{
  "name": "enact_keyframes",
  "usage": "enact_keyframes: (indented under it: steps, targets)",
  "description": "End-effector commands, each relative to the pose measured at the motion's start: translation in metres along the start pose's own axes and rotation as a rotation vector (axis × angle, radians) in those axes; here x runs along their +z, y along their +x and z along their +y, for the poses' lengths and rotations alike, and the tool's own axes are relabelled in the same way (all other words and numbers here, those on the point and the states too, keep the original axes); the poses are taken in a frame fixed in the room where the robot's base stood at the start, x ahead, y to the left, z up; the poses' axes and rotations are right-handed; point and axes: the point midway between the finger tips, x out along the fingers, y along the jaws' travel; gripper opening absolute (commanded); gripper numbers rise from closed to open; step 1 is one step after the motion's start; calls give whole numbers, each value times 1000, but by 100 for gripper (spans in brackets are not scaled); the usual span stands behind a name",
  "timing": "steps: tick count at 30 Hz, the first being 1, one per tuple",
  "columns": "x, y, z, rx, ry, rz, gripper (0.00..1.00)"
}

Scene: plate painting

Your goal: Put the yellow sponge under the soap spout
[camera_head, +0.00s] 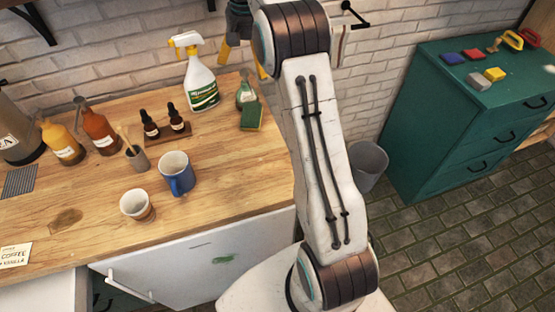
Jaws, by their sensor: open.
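A small yellow block (495,74), which may be the yellow sponge, lies on top of the green cabinet at the right. A green sponge-like block with a yellowish edge (252,116) leans by a green glass bottle (245,95) at the back right of the counter. Which bottle has the soap spout is not clear; a yellow pump bottle (61,143) and an amber one (101,132) stand at the left. My gripper (240,58) is open near the back wall, above and beyond the green bottle. My arm partly hides it, and nothing shows between its yellow fingers.
A white spray bottle (201,85), a small rack of dropper bottles (168,135), a blue mug (177,174) and a white cup (137,205) stand on the wooden counter (95,220). Other coloured blocks lie on the cabinet (435,90). A grey bin (370,164) stands between counter and cabinet.

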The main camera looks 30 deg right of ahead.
Motion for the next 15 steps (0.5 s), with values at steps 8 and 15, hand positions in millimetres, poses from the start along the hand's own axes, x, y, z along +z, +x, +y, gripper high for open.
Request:
enact_keyframes:
  steps: [8,15]
  targets:
    - [86,-61,0,-33,-146,99,100]
    - [172,-78,15,-58,-271,181,100]
